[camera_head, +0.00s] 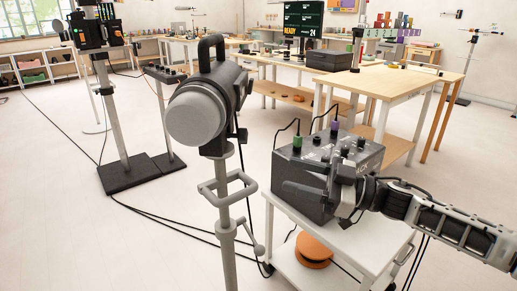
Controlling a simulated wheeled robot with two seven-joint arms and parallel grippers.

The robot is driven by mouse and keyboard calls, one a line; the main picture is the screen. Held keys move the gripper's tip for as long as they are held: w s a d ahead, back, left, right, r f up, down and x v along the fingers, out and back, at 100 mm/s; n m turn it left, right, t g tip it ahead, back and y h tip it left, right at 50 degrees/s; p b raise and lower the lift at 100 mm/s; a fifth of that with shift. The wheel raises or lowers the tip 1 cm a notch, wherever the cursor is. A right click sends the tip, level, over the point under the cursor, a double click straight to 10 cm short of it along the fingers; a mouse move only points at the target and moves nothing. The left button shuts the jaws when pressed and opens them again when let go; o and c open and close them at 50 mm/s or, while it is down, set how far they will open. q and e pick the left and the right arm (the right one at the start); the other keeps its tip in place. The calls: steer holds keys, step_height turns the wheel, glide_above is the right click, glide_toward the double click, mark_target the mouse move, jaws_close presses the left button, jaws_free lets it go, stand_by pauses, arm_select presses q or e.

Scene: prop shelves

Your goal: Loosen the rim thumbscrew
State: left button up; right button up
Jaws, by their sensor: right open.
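A large grey spotlight-like device (200,108) with a round pale front and a black handle stands on a grey pole (225,215) left of centre. No rim thumbscrew can be made out for certain; the side of the device is dark and small in view. My right gripper (318,188) comes in from the right, in front of a dark grey control box (300,170). It is open, with nothing seen between its fingers. It is apart from the spotlight, to its right and lower in the picture. My left gripper is not in view.
The box stands on a white cart (355,245) with an orange round object (313,248) on its lower shelf. Black cables run over the floor. Another stand with a black base (130,175) is at left. A wooden table (385,82) stands behind. Floor at left front is clear.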

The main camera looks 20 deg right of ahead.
steer(key=s+d+r+n+g, duration=0.1)
steer(key=d+r+n+g, duration=0.15)
steer(key=d+r, duration=0.45)
steer(key=p, duration=0.2)
glide_toward(247, 136)
steer(key=shift+g, duration=0.25)
steer(key=x, duration=0.8)
steer(key=shift+w+d, duration=0.1)
steer(key=shift+w, duration=0.1)
steer(key=c, duration=1)
